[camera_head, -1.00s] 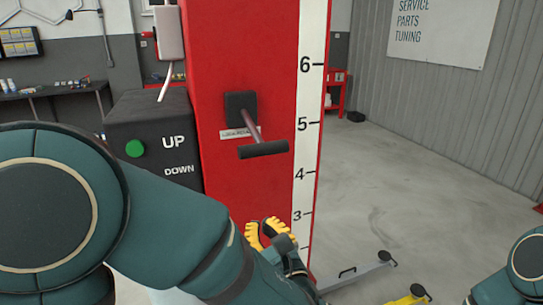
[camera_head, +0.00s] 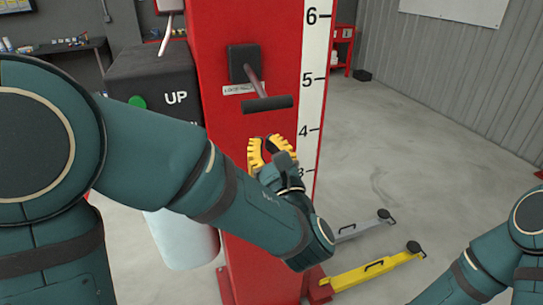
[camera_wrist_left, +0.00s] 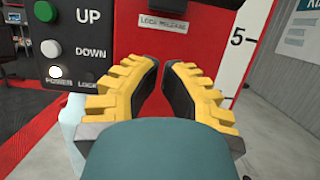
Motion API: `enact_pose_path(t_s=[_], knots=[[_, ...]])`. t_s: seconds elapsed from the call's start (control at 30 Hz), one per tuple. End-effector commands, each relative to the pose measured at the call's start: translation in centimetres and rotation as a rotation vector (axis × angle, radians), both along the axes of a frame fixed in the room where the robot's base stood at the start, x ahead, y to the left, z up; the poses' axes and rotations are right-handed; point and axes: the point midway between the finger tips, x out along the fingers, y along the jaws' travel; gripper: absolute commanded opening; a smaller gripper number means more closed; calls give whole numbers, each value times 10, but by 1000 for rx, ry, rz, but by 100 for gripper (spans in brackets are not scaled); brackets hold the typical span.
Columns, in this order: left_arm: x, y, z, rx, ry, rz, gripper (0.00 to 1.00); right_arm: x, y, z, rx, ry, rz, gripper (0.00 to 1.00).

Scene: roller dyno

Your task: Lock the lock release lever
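The lock release lever (camera_head: 268,104) is a dark crossbar on a thin rod. The rod slopes down from a black block (camera_head: 243,62) on the red lift post (camera_head: 215,50). My left gripper (camera_head: 271,142), with yellow ridged fingers, shows just below the crossbar, apart from it in the picture. In the left wrist view the fingers (camera_wrist_left: 163,65) are apart with nothing between them.
A black control box (camera_head: 150,75) with UP and DOWN buttons is left of the lever, partly behind my left arm. A number scale (camera_head: 312,90) runs down the post. Yellow (camera_head: 375,268) and grey (camera_head: 362,226) lift arms lie low at right. The floor further right is clear.

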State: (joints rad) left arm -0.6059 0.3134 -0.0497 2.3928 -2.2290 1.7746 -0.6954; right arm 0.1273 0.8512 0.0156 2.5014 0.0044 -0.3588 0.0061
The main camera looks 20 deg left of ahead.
Motion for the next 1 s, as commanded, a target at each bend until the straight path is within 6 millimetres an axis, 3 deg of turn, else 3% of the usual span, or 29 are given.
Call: enact_pose_path(t_s=[0.23,0.5,1.0], knots=[[38,27,14,-1,-2,3,0,1,0,3,0,-2,-2,0],[18,12,42,-1,-1,-2,0,3,-1,8,-2,-6,-4,0],[16,11,45,-1,0,-1,0,3,-1,8,-2,-7,-5,0]])
